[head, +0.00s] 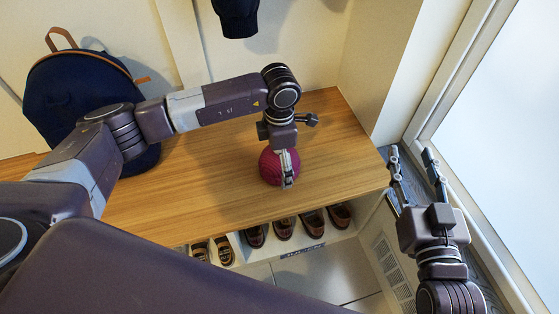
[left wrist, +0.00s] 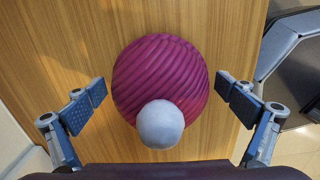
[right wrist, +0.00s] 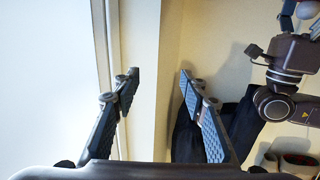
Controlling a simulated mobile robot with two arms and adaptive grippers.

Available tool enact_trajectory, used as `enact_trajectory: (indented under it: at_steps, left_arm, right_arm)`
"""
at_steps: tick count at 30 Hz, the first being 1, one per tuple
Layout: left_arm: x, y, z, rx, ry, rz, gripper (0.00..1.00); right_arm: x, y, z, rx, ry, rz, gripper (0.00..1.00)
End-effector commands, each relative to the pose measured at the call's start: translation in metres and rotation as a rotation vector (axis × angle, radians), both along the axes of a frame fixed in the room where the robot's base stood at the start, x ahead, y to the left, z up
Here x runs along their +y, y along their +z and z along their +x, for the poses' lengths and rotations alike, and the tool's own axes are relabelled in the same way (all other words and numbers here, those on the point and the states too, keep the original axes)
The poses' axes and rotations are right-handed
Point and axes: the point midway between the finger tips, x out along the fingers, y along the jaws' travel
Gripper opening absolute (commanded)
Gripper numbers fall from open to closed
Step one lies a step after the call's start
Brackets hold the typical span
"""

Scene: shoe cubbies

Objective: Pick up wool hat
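The wool hat (head: 270,168) is a round, ribbed magenta beanie on the wooden bench top, toward its right part. In the left wrist view the hat (left wrist: 165,75) shows from above with its pale grey pompom (left wrist: 160,125) toward the gripper's base. My left gripper (head: 287,178) is above the hat and points down at it. In the left wrist view the left gripper (left wrist: 157,98) is open, with one finger on each side of the hat and gaps between. My right gripper (head: 415,158) is open and empty by the window, right of the bench; its fingers also show in the right wrist view (right wrist: 158,82).
A navy backpack (head: 75,95) leans on the wall at the bench's left. Several brown shoes (head: 284,228) stand in cubbies under the bench (head: 220,190). Dark clothing (head: 238,18) hangs above. A window (head: 500,130) is close on the right. The bench around the hat is clear.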

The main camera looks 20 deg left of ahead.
Motion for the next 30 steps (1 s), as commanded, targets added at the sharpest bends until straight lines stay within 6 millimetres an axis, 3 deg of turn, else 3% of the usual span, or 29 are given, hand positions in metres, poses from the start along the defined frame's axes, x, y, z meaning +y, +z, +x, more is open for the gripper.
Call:
enact_trajectory:
  at_steps: [1, 11, 23, 30]
  left_arm:
    - [0.0, 0.0, 0.0, 0.0, 0.0, 0.0, 0.9]
    - [0.0, 0.0, 0.0, 0.0, 0.0, 0.0, 0.54]
    - [0.0, 0.007, 0.0, -0.002, 0.0, -0.001, 0.54]
    - [0.0, 0.038, 0.001, -0.004, -0.001, -0.001, 0.54]
  right_arm:
    - [0.0, 0.0, 0.0, 0.0, 0.0, 0.0, 0.4]
    - [0.0, 0.0, 0.0, 0.001, 0.0, 0.0, 0.4]
    - [-0.001, -0.003, 0.0, 0.021, -0.001, -0.005, 0.4]
    - [-0.009, -0.042, -0.012, 0.197, -0.013, -0.049, 0.4]
